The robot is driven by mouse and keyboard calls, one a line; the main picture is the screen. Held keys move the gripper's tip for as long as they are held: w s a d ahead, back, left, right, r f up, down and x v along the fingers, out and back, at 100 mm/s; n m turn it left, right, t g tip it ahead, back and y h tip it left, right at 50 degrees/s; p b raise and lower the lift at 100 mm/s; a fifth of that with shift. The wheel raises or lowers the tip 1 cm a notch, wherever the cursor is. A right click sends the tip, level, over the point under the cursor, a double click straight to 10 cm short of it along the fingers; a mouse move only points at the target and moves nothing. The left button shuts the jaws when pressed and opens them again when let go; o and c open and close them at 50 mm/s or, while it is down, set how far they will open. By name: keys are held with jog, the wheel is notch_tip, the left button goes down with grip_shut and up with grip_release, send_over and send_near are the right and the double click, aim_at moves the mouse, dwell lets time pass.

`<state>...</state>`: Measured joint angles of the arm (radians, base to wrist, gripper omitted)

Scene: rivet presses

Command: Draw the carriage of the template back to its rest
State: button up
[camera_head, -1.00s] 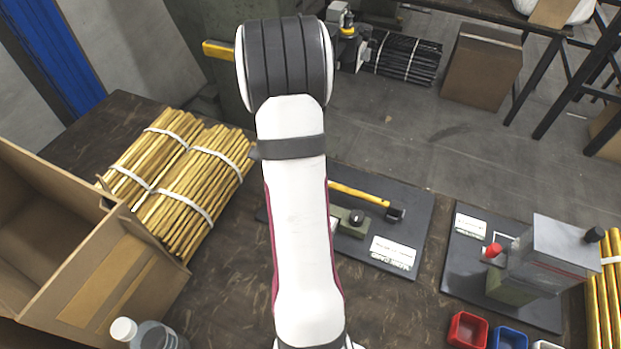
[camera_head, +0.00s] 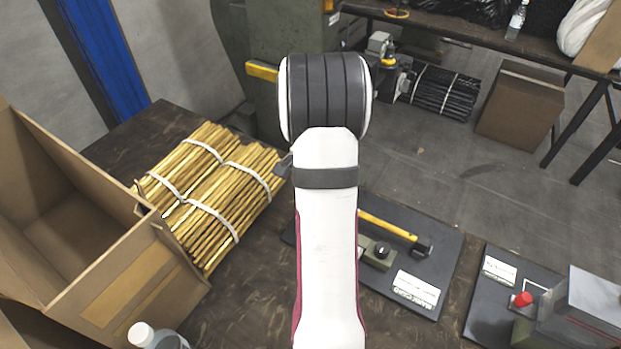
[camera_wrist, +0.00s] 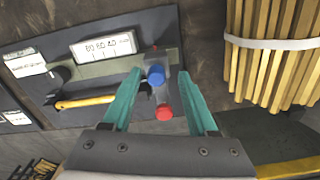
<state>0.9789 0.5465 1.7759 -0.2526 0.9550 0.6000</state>
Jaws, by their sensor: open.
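My gripper (camera_wrist: 160,73) is open, its two teal fingers on either side of a grey block with a blue knob (camera_wrist: 156,75) in the wrist view. A red knob (camera_wrist: 165,113) sits nearer on the same piece. I cannot tell whether the fingers touch it. This piece, probably the template's carriage, is by the end of an olive rail (camera_wrist: 95,68) with a white number scale (camera_wrist: 104,47). They sit on a dark plate (camera_wrist: 150,25), which shows in the head view (camera_head: 430,228). There my arm hides the gripper and the knobbed piece.
A yellow-handled tool (camera_head: 395,228) and a block with a black knob (camera_head: 378,252) are on the plate. Bundled yellow rods (camera_head: 215,190) and an open cardboard box (camera_head: 125,290) stand left. A second plate with a red-knobbed press (camera_head: 590,310) is at right.

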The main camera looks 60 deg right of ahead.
notch_tip(320, 180, up, 15)
jog(key=shift+r, duration=0.15)
jog(key=w+a+r+n+y, duration=0.15)
jog(key=a+n, duration=0.65)
jog(key=a, duration=1.5)
jog(key=s+a+f+n, duration=0.2)
jog(key=s+a+n, duration=0.1)
jog(key=s+a, duration=0.2)
jog(key=s+a+f+n, duration=0.3)
jog(key=s+a, duration=0.3)
jog(key=a, duration=0.3)
jog(key=shift+s+f+n, duration=0.2)
jog(key=shift+f+n, duration=0.1)
jog(key=shift+n, duration=0.4)
